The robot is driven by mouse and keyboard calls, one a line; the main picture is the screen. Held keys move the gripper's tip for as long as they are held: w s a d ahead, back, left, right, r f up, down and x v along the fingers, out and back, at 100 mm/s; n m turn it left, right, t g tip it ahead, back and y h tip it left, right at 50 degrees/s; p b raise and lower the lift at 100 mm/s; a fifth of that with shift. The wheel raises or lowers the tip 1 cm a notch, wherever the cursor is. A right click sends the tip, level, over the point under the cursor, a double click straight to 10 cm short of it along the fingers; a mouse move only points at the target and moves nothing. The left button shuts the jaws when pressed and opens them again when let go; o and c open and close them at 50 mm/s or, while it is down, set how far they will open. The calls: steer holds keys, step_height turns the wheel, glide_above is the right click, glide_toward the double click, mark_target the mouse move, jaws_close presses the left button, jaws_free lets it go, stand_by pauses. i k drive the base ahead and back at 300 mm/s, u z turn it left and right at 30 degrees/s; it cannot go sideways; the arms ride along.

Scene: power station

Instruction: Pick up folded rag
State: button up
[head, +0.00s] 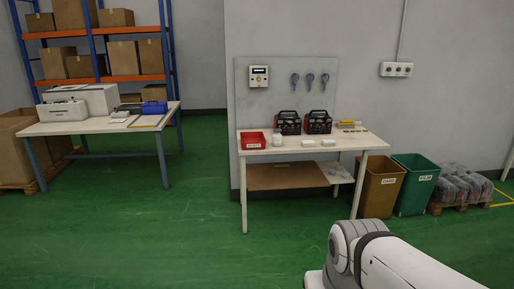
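A white worktable (258,151) stands against the wall in the middle of the head view. Two small flat white items, a left one (308,143) and a right one (328,142), lie near its front edge. They could be folded cloths, but they are too small to tell. I cannot pick out the folded rag for sure. Part of my arm shows at the lower right, well in front of the table. My gripper is not in view.
The worktable also holds a red bin (252,141), a white container (277,140) and two black battery-like units (289,122), (318,122). A brown bin (380,191) and green bin (413,184) stand right. Another table (75,127) is left. Green floor is clear in front.

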mark_target(306, 143)
steer(key=z, duration=0.2)
steer(key=i, duration=1.55)
steer(key=z, duration=0.2)
